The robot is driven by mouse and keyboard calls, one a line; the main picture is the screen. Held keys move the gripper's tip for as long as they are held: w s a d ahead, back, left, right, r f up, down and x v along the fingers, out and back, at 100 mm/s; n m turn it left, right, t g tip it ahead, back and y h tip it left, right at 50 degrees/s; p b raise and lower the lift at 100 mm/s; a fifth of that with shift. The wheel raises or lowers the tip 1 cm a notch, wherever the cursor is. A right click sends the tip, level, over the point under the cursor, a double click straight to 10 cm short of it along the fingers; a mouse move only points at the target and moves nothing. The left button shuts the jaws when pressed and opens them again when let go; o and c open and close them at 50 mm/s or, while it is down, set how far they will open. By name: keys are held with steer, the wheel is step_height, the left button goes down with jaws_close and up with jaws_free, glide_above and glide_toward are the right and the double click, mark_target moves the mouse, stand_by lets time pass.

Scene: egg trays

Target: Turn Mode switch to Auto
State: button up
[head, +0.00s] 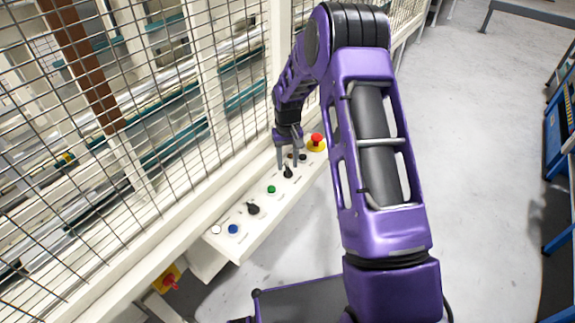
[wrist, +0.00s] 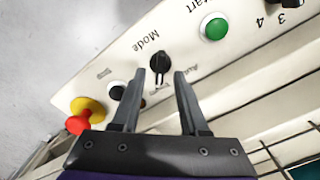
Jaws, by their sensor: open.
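The Mode switch is a black rotary knob (wrist: 160,64) on the white panel, with the word "Mode" printed beside it and partly hidden lettering near my fingers. In the head view the knob (head: 288,172) sits between the green button and the red emergency stop. My gripper (wrist: 157,80) is open and empty, and its two fingertips reach toward the panel on either side of the knob's near end. Whether they touch the knob I cannot tell. In the head view my gripper (head: 287,168) is above the panel at this knob.
The panel (head: 240,247) carries a green button (wrist: 214,27), a red emergency stop on yellow (head: 317,141), small black buttons, another black knob (head: 253,209), and a blue button (head: 233,229). A wire mesh fence (head: 60,130) stands behind the panel. Grey floor lies right.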

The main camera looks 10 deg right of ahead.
steer(key=shift+f, duration=0.55)
jaws_close()
